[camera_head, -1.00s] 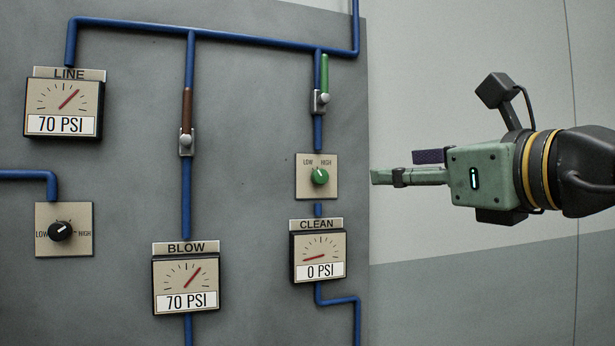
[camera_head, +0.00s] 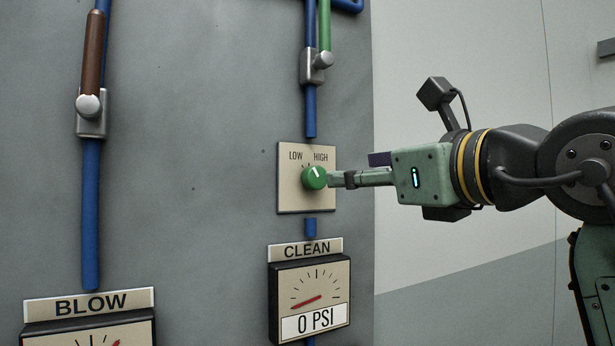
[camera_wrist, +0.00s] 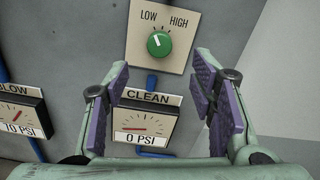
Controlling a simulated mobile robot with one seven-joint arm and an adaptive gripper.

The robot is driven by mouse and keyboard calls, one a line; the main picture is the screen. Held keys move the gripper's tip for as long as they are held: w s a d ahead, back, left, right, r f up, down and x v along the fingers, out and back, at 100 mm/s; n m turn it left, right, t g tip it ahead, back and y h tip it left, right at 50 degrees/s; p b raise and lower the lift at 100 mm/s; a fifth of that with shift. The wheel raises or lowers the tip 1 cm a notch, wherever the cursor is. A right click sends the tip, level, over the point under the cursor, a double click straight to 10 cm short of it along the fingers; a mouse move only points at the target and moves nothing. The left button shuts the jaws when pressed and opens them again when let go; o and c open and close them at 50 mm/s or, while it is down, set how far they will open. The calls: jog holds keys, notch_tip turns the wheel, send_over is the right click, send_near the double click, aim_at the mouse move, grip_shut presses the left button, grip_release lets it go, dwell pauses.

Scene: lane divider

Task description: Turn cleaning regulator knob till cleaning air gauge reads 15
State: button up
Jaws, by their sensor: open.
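The green cleaning regulator knob (camera_head: 315,177) sits on a beige LOW–HIGH plate (camera_head: 290,200). Its white mark points up, slightly left in the wrist view (camera_wrist: 159,44). The CLEAN gauge (camera_head: 310,290) below it reads 0 PSI, with its red needle at the low left; it also shows in the wrist view (camera_wrist: 145,122). My gripper (camera_head: 334,179) is just right of the knob in the head view. In the wrist view my gripper (camera_wrist: 160,85) is open and empty, its purple-padded fingers apart, with the knob ahead between and beyond the tips. Contact with the knob is not visible.
A green-handled valve (camera_head: 318,62) stands on the blue pipe above the plate. A brown-handled valve (camera_head: 91,105) and the BLOW gauge (camera_head: 90,325) are at the left. The panel's right edge is close behind my gripper; open room lies to the right.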

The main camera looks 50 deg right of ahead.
aim_at(318, 176)
jog(key=p+x, duration=0.3)
jog(key=x, duration=0.6)
jog(key=shift+w+d, duration=0.15)
jog(key=shift+w, duration=0.4)
jog(key=c, duration=1.1)
jog(key=shift+c, duration=0.2)
